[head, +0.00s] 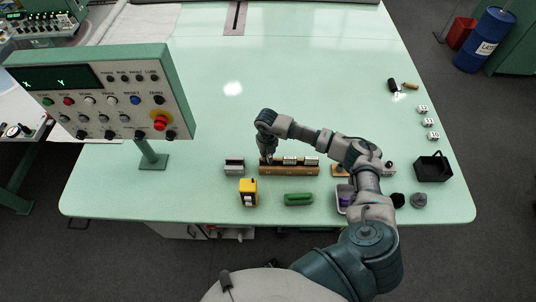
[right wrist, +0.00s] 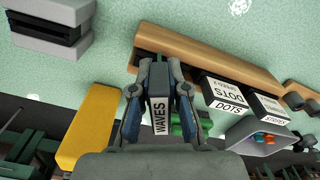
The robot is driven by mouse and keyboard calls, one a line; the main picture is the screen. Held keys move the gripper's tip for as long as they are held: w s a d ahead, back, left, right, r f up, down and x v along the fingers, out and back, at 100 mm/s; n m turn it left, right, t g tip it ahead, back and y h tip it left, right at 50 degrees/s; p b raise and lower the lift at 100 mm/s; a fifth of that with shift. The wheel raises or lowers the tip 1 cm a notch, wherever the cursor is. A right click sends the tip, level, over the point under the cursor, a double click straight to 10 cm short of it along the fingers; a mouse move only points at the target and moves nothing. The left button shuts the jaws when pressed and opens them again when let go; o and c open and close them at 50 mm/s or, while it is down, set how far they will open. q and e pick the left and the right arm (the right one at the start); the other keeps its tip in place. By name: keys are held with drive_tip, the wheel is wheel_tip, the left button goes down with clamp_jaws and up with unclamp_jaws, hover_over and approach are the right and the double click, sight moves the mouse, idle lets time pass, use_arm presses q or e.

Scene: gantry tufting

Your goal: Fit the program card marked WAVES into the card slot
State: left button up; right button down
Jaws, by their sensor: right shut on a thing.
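The WAVES card (right wrist: 160,112) is white with a dark face and black lettering. It sits between the fingers of my right gripper (right wrist: 160,92), which is shut on it. In the head view my right gripper (head: 266,158) is at the left end of the wooden card rack (head: 290,171), and the card is mostly hidden. I cannot tell whether the card's end is still in the rack's groove. A grey block with a dark slot (head: 234,167), likely the card slot, stands just left of the rack. It also shows at the upper left of the right wrist view (right wrist: 50,40). My left gripper is not in view.
The rack also holds a DOTS card (right wrist: 224,92) and others to its right. A yellow object (head: 248,190) and a green one (head: 298,198) lie in front. A control panel (head: 110,95) stands at the left. The table (head: 300,70) is clear behind the rack.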

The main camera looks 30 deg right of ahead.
drive_tip(key=shift+a+f, duration=0.1)
drive_tip(key=shift+a, duration=0.15)
drive_tip(key=shift+f+b, duration=0.3)
drive_tip(key=shift+b, duration=0.05)
drive_tip(key=shift+d+f, duration=0.15)
drive_tip(key=shift+d, duration=0.05)
drive_tip(key=c, duration=1.2)
unclamp_jaws()
drive_tip(key=shift+d, duration=0.3)
drive_tip(key=shift+d+f, duration=0.1)
drive_tip(key=shift+a+r, duration=0.2)
drive_tip(key=shift+a, duration=0.1)
wheel_tip(320, 180, up, 13)
drive_tip(key=shift+d+f+b, duration=0.15)
drive_tip(key=shift+f+b, duration=0.05)
drive_tip(key=shift+b, duration=0.2)
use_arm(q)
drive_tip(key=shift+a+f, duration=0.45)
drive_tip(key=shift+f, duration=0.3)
use_arm(e)
drive_tip(key=shift+r, duration=0.2)
